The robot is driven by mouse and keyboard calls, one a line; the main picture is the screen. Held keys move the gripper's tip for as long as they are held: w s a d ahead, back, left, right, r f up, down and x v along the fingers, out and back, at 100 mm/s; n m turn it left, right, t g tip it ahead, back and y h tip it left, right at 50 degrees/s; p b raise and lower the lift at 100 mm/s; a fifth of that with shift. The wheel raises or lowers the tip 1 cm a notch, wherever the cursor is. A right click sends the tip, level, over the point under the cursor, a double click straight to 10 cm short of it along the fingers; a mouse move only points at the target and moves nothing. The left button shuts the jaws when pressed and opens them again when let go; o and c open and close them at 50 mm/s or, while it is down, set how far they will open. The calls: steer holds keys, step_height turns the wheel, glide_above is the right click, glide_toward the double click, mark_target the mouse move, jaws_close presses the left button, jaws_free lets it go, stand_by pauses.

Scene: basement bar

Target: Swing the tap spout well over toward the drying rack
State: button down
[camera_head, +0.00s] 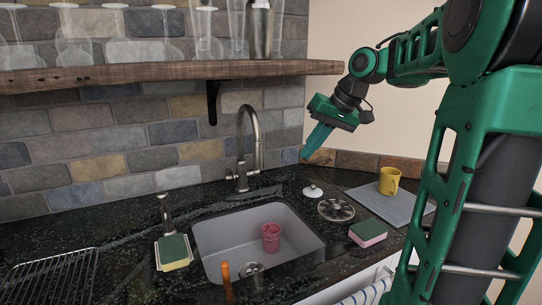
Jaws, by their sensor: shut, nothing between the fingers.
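The metal tap (240,160) stands upright behind the sink (213,240). Its tall gooseneck spout (259,140) curves over to the right and forward, with its end just right of the tap's base. My gripper (307,155) is to the right of the spout, pointing down and left, about level with the spout's lower half. It is shut and empty, with a visible gap between it and the spout.
A red cup (271,237) stands in the sink. A sponge in a holder (174,252) and an orange-handled tool (227,280) are near it. A sponge (368,232), a round metal strainer (336,210), and a yellow mug (389,180) on a grey mat (412,208) are right. A wooden shelf (160,75) with glasses hangs above.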

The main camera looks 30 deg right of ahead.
steer(key=w+d+r+n+y, duration=0.1)
steer(key=w+d+r, duration=0.1)
steer(key=w+r, duration=0.15)
steer(key=w+a+f, duration=0.5)
steer(key=a+f, duration=0.2)
steer(key=a, duration=0.1)
steer(key=shift+w+n+t+y, duration=0.15)
steer(key=shift+n+t+y, duration=0.15)
steer(key=shift+a, duration=0.1)
stand_by(0.4)
